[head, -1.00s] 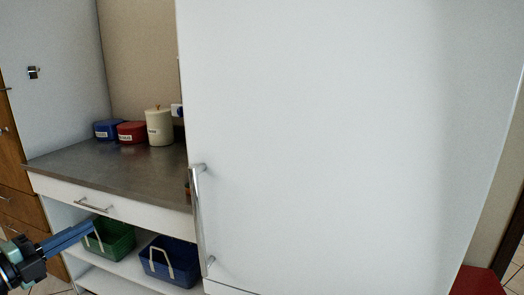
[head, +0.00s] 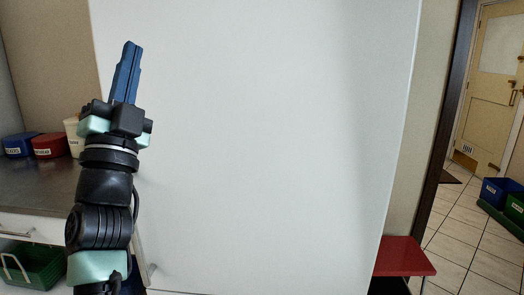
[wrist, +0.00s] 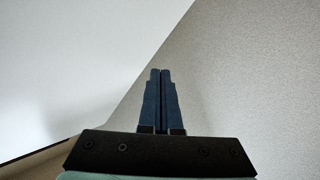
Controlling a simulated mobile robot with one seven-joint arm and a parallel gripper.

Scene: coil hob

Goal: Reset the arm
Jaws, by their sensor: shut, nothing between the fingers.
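My gripper (head: 131,48) is raised at the left of the head view, its blue fingers pointing up. The arm stands nearly upright in front of the left part of a large white door or panel (head: 260,140). In the wrist view my gripper (wrist: 160,72) shows its two blue fingers side by side, shut, with nothing between them.
At left, a dark counter (head: 35,190) holds a blue tin (head: 18,144), a red tin (head: 49,146) and a partly hidden cream canister (head: 72,135). A red-topped stool (head: 404,256) stands at right. Tiled floor (head: 455,235) leads to a door (head: 492,90), with crates (head: 500,190) nearby.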

